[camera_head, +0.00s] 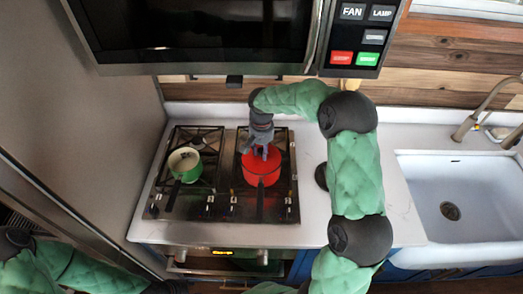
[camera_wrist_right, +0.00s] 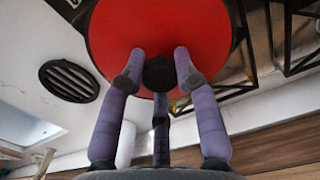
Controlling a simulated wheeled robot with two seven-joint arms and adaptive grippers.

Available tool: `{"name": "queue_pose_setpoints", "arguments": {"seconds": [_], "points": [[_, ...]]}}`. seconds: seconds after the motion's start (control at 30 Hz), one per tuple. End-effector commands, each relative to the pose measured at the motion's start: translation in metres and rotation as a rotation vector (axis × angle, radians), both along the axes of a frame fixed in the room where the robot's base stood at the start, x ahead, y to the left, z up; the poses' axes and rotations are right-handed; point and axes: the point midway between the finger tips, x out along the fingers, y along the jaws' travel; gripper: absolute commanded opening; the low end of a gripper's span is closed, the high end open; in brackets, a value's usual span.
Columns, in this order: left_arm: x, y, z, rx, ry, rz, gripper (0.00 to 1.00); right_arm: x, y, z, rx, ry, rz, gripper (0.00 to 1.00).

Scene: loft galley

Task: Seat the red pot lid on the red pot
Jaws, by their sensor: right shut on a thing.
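The red pot (camera_head: 262,181) stands on the right side of the stove, its dark handle toward the front. My right gripper (camera_head: 261,151) is directly above it, pointing down. In the right wrist view its fingers (camera_wrist_right: 160,75) are shut around the black knob (camera_wrist_right: 159,73) of the red pot lid (camera_wrist_right: 120,32). In the head view the lid blends with the pot, so I cannot tell whether it rests on the rim or hangs just above. My left arm enters at the bottom left; its gripper is out of view.
A green pot (camera_head: 184,163) with a pale inside stands on the left burner. A round slatted black trivet (camera_wrist_right: 68,82) lies on the counter, partly behind my right arm in the head view. A white sink (camera_head: 465,190) is at right. The microwave (camera_head: 200,35) hangs above the stove.

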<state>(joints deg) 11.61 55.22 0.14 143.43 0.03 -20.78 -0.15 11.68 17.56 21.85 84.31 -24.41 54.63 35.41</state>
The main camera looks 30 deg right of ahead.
Motion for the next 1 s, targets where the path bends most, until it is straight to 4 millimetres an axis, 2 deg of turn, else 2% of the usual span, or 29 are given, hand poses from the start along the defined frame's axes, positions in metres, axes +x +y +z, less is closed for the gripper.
{"name": "queue_pose_setpoints", "arguments": {"seconds": [0.87, 0.9, 0.97, 1.0], "points": [[0.0, 0.0, -0.0031, 0.0, 0.0, 0.0, 0.4, 0.0002, -0.0002, -0.0039, -0.001, -0.001, 0.0, 0.06], [0.0, 0.0, -0.0031, 0.0, 0.0, 0.0, 0.4, 0.0002, -0.0001, -0.0039, -0.001, -0.001, 0.0, 0.4], [0.0, 0.0, -0.0031, 0.0, 0.0, 0.0, 0.4, 0.0002, -0.0001, -0.0039, -0.001, -0.001, 0.0, 0.57], [0.0, 0.0, -0.0031, 0.0, 0.0, 0.0, 0.4, 0.0002, -0.0001, -0.004, -0.001, -0.001, 0.0, 0.59]]}}
